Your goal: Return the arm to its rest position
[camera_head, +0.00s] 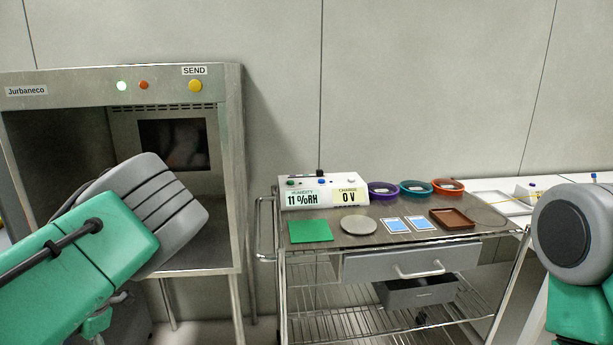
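My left arm (105,240) comes in from the left, raised, with green links and a grey ridged section. It stands in front of the open chamber of the steel cabinet and covers part of it. I see no gripper fingers on it. My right arm (578,240) shows at the right edge as a round grey joint over a green link. Neither gripper's fingertips show, so I cannot see whether they hold anything.
A steel cabinet (235,150) stands at left. A wire cart (450,226) stands in the middle, bearing a meter box (325,188), a green mat (310,231), a grey disc (359,225), a brown tray (452,217) and coloured rings.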

